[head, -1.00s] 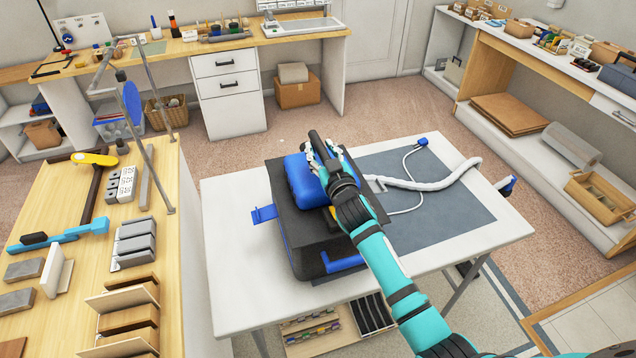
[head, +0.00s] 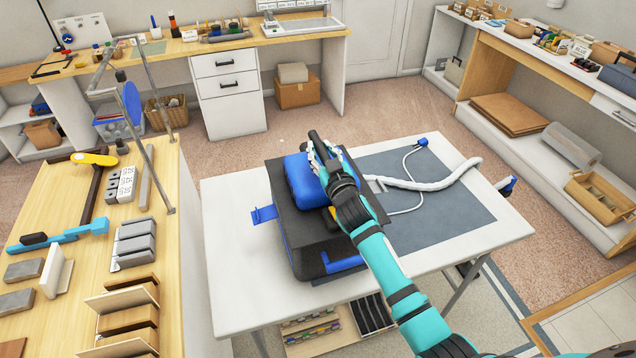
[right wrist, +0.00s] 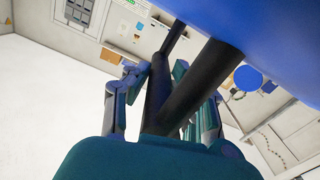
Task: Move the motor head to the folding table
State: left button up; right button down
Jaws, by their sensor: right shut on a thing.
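The motor head looks like a blue rounded housing (head: 303,180) on a dark lid. It sits on top of a dark box-like body (head: 300,250) with blue latches, on the white table (head: 235,290). My right gripper (head: 322,150) is above the blue housing, its fingers shut around a black bar-like handle. In the right wrist view the fingers lie on both sides of the black handle (right wrist: 205,85), close under the blue housing (right wrist: 265,35). My arm hides part of the dark body. My left gripper is not in view.
A grey mat (head: 440,220) lies on the table's right part, with a white hose (head: 425,185) and a blue-ended cable. A wooden bench (head: 75,200) with blocks and tools stands at the left. Carpet is clear behind the table.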

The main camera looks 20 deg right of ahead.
jog(key=shift+w+r, duration=0.15)
jog(key=shift+r, duration=0.3)
jog(key=shift+r+p, duration=0.2)
jog(key=shift+p, duration=0.2)
jog(key=shift+r+p, duration=2.75)
jog(key=shift+r, duration=0.4)
jog(key=shift+f, duration=0.15)
